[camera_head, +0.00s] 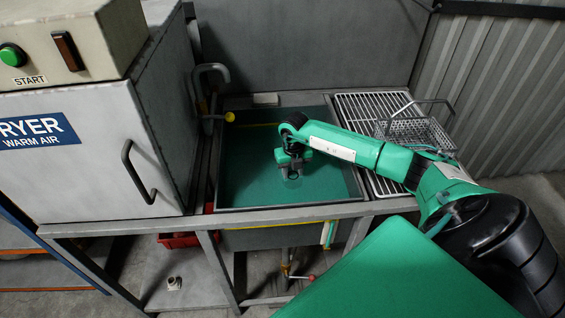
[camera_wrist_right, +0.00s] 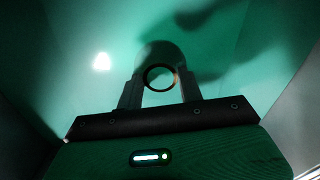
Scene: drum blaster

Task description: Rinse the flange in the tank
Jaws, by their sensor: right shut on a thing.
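The tank (camera_head: 240,188) is a grey-rimmed sink-like basin with a green, water-like surface, at the centre of the head view. My right gripper (camera_head: 291,172) reaches down into it from the right. In the right wrist view my right gripper (camera_wrist_right: 160,88) is shut on the flange (camera_wrist_right: 159,66), a round part with a dark, copper-edged ring opening between the fingers. In the head view the flange is mostly hidden by the gripper and too small to make out. How deep it sits in the water I cannot tell. My left gripper is not in view.
A wire basket (camera_head: 420,130) stands on a wire drainboard (camera_head: 372,110) right of the tank. A tap with a yellow tip (camera_head: 229,117) is at the tank's left rear. A grey dryer (camera_head: 95,150) with a handle stands left. A red tray (camera_head: 180,240) is below.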

